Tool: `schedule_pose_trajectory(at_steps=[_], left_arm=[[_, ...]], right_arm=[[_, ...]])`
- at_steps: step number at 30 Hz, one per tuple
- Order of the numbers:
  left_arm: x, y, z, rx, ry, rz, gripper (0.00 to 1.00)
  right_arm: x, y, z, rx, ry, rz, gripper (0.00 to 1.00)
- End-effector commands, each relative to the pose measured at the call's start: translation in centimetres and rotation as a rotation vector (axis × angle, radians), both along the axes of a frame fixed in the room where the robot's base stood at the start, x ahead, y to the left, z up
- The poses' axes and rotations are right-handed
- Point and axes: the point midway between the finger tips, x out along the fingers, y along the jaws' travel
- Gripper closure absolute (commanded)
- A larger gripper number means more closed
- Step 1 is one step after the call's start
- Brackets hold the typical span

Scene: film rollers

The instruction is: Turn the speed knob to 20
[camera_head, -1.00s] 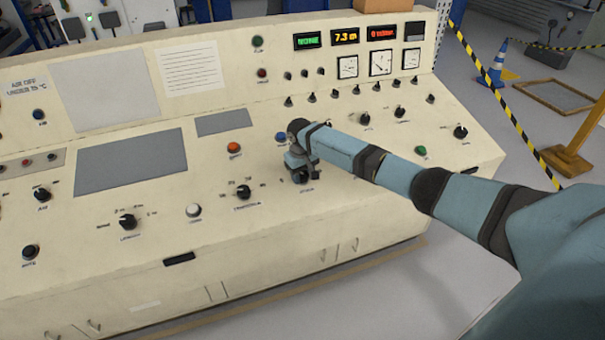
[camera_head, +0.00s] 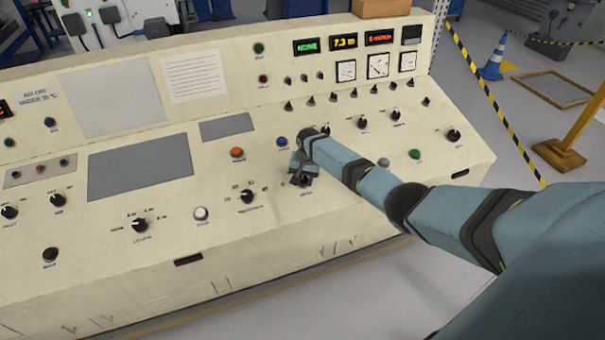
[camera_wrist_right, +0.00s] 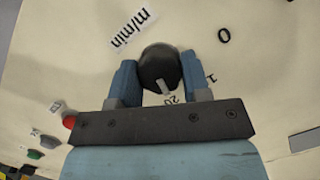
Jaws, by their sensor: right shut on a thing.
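The speed knob (camera_wrist_right: 160,66) is a round black knob with a white pointer mark, seen from close up in the right wrist view. My right gripper (camera_wrist_right: 158,72) is shut on it, one blue finger on each side. The pointer mark lies at the lower edge of the knob, facing the printed "20" (camera_wrist_right: 174,99), which is partly hidden by the gripper. A "0" shows at upper right, and a partly covered number starting with "1" beside the right finger. In the head view the knob (camera_head: 301,181) sits below my right gripper (camera_head: 303,173), mostly hidden. My left gripper is out of view.
The cream console (camera_head: 120,270) carries several other knobs and buttons. An orange button (camera_head: 237,152) and a blue button (camera_head: 281,141) are near my right gripper, and a black knob (camera_head: 247,196) is to its left. Lit displays (camera_head: 343,42) stand on the upper panel.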

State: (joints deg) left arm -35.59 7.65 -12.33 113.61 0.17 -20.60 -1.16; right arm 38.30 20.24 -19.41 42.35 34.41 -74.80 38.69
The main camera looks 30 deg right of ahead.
Motion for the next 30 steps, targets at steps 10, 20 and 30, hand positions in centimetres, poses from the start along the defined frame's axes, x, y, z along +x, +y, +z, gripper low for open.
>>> schedule_pose_trajectory(at_steps=[10,20,30], left_arm=[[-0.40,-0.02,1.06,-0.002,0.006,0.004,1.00],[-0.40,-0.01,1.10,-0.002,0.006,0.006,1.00],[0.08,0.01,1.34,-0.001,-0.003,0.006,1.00]], right_arm=[[0.06,-0.03,0.15,0.026,-0.009,-0.117,0.80],[0.06,-0.10,0.07,0.029,-0.010,-0.134,0.80],[0.04,-0.09,0.06,0.029,-0.009,-0.133,0.31]])
